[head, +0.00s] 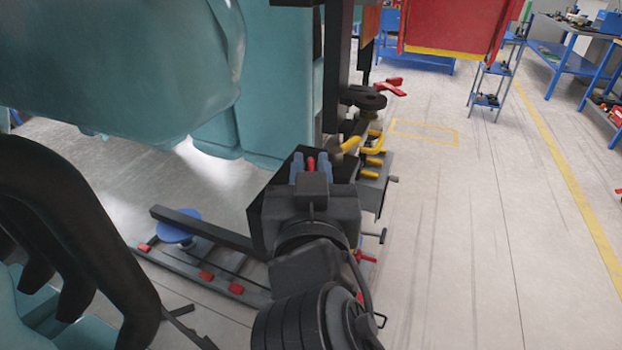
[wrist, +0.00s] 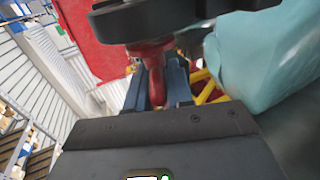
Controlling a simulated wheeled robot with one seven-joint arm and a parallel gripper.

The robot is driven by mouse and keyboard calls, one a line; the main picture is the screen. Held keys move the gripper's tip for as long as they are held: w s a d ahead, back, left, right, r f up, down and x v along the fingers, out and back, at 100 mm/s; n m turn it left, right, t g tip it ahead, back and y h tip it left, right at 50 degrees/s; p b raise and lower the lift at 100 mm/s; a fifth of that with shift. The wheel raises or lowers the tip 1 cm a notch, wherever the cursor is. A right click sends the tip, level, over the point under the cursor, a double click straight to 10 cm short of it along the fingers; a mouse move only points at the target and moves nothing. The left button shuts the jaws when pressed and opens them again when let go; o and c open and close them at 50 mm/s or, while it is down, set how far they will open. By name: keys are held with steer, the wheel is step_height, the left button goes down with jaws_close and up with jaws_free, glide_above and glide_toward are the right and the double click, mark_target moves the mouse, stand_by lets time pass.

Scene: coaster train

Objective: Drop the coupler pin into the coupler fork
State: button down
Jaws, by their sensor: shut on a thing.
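My gripper (head: 311,165) has blue fingers and is shut on the red coupler pin (head: 311,163). In the wrist view, the pin (wrist: 154,75) shows between the two blue fingers (wrist: 155,85), and its wider red part lies close to a dark rounded piece (wrist: 150,20) at the top of that view. That piece looks like part of the coupler fork; I cannot tell whether the pin touches it. In the head view, dark rounded coupler parts (head: 362,97) lie just beyond my gripper. The fork's opening is hidden.
Teal coaster car bodies (head: 130,60) fill the left, close to my arm. Yellow handles (head: 375,143) and a red lever (head: 388,87) lie near the coupler. A red panel (head: 455,28) hangs behind. The floor at right (head: 450,230) is clear.

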step_height(320, 180, up, 17)
stand_by(0.6)
steer(key=shift+s, duration=0.15)
stand_by(0.4)
